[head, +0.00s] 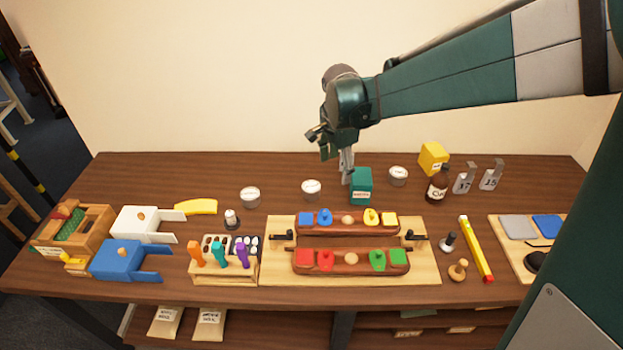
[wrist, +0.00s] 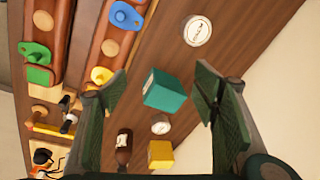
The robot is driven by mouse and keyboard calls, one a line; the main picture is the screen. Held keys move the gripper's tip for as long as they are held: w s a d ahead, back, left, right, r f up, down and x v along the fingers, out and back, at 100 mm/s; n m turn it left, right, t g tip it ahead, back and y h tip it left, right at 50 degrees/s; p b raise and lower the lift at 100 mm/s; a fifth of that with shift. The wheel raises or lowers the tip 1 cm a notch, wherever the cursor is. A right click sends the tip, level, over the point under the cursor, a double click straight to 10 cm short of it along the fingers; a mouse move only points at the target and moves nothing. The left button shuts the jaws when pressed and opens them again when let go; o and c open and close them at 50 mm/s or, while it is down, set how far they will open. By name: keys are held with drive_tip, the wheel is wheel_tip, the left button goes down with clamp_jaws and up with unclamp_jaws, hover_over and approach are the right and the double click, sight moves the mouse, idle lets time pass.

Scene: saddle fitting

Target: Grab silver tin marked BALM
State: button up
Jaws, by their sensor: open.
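Several round silver tins with white labelled lids stand along the back of the table. In the head view they are a left tin (head: 250,196), a middle tin (head: 311,189) and a right tin (head: 398,175). Their lettering is too small to read, so I cannot tell which is marked BALM. The wrist view shows one tin at the top (wrist: 197,31) and another lower down (wrist: 160,127). My gripper (head: 346,172) is open and empty, above the back of the table, between the middle and right tins. A teal box (wrist: 165,90) shows between its fingers in the wrist view.
The teal box (head: 361,187) stands close by my gripper. A brown bottle (head: 437,188), a yellow box (head: 433,158) and metal weights (head: 464,182) stand to the right. A wooden board (head: 280,258) with coloured pieces lies in front. Bare table surrounds the left and middle tins.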

sight(311, 186)
drive_tip(key=w+a+f+m+p, duration=0.1)
drive_tip(key=w+a+f, duration=0.1)
drive_tip(key=a+f, duration=0.1)
drive_tip(key=w+a+f+m+g+p, duration=0.1)
drive_tip(key=w+a+f+m, duration=0.1)
drive_tip(key=w+f, duration=0.1)
drive_tip(key=w+a+f+m+p, duration=0.1)
drive_tip(key=w+a+f, duration=0.2)
drive_tip(key=shift+a+f+m+g+h+p, duration=0.3)
drive_tip(key=shift+m+g+h, duration=0.1)
drive_tip(key=shift+w+a+f, duration=0.15)
drive_tip(key=shift+a+f, duration=0.1)
drive_tip(key=shift+f, duration=0.25)
drive_tip(key=shift+d+f, duration=0.15)
drive_tip(key=shift+f, duration=1.1)
drive_tip(key=shift+w+d+f, duration=0.1)
drive_tip(key=shift+d+f, duration=0.1)
drive_tip(key=shift+f, duration=1.1)
drive_tip(key=shift+w+d+f, duration=0.1)
drive_tip(key=shift+d+f, duration=0.05)
drive_tip(key=shift+f, duration=1.15)
drive_tip(key=c, duration=1.1)
